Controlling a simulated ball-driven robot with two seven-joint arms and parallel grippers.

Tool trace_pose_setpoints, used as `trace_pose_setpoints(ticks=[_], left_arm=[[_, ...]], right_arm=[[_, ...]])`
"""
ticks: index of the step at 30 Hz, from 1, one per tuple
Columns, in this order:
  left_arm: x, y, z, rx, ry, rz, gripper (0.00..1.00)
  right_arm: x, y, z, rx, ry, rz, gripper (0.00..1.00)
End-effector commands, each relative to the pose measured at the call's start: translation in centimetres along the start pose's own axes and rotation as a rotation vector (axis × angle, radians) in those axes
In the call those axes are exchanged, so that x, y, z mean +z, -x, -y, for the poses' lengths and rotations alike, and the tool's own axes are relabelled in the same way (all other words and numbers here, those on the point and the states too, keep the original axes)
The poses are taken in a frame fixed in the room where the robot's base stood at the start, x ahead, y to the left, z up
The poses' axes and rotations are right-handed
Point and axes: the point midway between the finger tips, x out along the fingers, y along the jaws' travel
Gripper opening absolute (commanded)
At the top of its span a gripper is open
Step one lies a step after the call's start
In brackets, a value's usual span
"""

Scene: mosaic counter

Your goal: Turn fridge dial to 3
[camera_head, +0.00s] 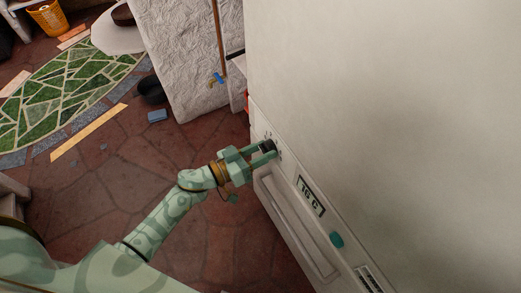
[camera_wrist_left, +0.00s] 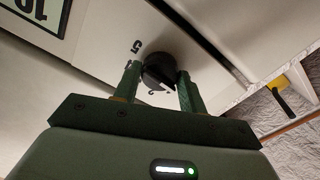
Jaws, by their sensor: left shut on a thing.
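The fridge (camera_head: 400,110) is a large pale cabinet on the right of the head view. Its dial (camera_head: 269,145) is a small dark knob near the left end of the front panel; it is a black round knob in the left wrist view (camera_wrist_left: 159,70), with small numbers printed around it. A 5 shows to its left; other marks are partly hidden. My left gripper (camera_head: 262,150) is at the dial, and its two green fingers (camera_wrist_left: 157,82) are shut on the knob from both sides. I cannot read which number the dial points at. My right gripper is not in view.
A display reading 16 C (camera_head: 311,196) and a teal knob (camera_head: 337,240) sit further along the panel. A white textured block (camera_head: 195,60) stands behind. A small blue block (camera_head: 157,116) and a black round thing (camera_head: 151,90) lie on the red stone floor.

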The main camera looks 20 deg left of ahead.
Motion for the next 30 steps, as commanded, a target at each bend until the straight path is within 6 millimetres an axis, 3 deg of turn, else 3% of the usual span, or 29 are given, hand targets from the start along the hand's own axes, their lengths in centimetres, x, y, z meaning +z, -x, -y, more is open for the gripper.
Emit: trace_pose_setpoints(ticks=[9,30], left_arm=[[-0.1,0.1,0.0,-0.001,-0.297,0.001,0.18],[0.1,0.1,0.1,-0.002,-0.963,0.004,0.18]], right_arm=[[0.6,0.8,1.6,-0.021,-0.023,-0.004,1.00],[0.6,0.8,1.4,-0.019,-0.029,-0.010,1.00]])
